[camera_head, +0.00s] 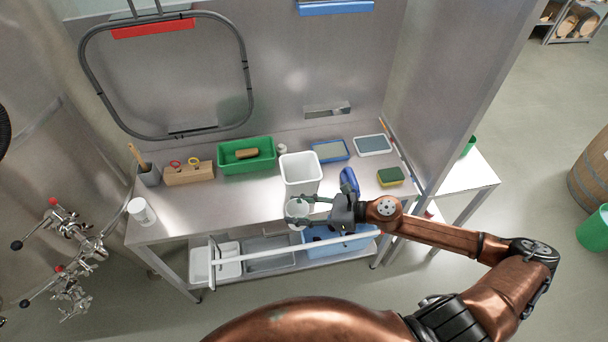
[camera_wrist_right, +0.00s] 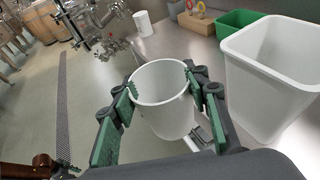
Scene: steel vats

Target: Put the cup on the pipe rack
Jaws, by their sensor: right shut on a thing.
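A white cup (camera_head: 296,209) is in my right gripper (camera_head: 309,209), at the front edge of the steel table. In the right wrist view the cup (camera_wrist_right: 163,104) is upright with its open top showing, and the green-padded fingers of my right gripper (camera_wrist_right: 160,84) press on its two sides. A white pipe rail (camera_head: 295,241) runs along the table's front, just below and in front of the cup; I cannot tell whether it is the pipe rack.
A tall white bin (camera_head: 299,172) stands right behind the cup. A green crate (camera_head: 232,165), a wooden block (camera_head: 190,176), a blue bottle (camera_head: 348,181) and a sponge (camera_head: 390,176) are also there.

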